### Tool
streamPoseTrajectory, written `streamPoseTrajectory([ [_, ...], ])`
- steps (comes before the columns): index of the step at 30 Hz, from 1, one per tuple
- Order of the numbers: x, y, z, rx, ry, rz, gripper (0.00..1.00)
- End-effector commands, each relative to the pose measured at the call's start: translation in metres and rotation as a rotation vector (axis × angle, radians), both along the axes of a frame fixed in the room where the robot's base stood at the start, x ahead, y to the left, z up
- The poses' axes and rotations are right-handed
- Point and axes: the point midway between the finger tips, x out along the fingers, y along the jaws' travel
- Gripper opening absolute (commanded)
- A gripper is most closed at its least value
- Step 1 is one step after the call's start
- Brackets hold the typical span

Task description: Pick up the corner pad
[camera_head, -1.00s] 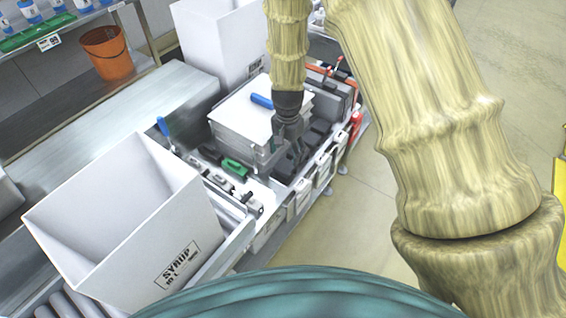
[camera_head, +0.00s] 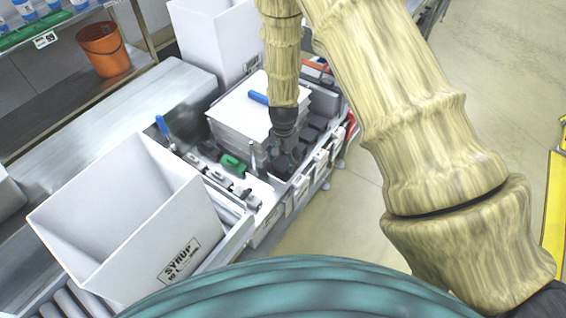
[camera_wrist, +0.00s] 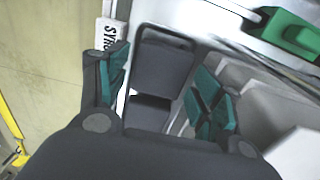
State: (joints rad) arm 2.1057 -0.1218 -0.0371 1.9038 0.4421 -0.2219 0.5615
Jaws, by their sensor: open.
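My gripper (camera_head: 287,163) points down over the row of dark grey pads at the right side of the workstation. In the wrist view, its two teal-lined fingers (camera_wrist: 160,92) are apart with nothing held between them. A dark grey corner pad (camera_wrist: 163,64) lies in a light-walled slot, just beyond and between the fingertips. Another dark grey piece (camera_wrist: 149,112) shows nearer, between the fingers, partly hidden by the gripper body. I cannot tell whether the fingers touch a pad. In the head view the gripper hides the pads right below it.
A stack of white sheets (camera_head: 236,112) with a blue-handled tool (camera_head: 258,98) stands left of the gripper. A green-handled tool (camera_head: 233,165) lies nearby. An open white syrup box (camera_head: 120,215) stands at front left, another white box (camera_head: 212,45) behind.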

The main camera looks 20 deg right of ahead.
Motion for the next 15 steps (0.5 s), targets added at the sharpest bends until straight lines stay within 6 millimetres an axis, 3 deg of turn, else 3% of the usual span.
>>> streamPoseTrajectory([
  [9,0.002,0.0,-0.028,0.0,0.0,0.0,0.66],
  [15,0.003,0.0,-0.035,0.0,-0.001,0.0,0.66],
])
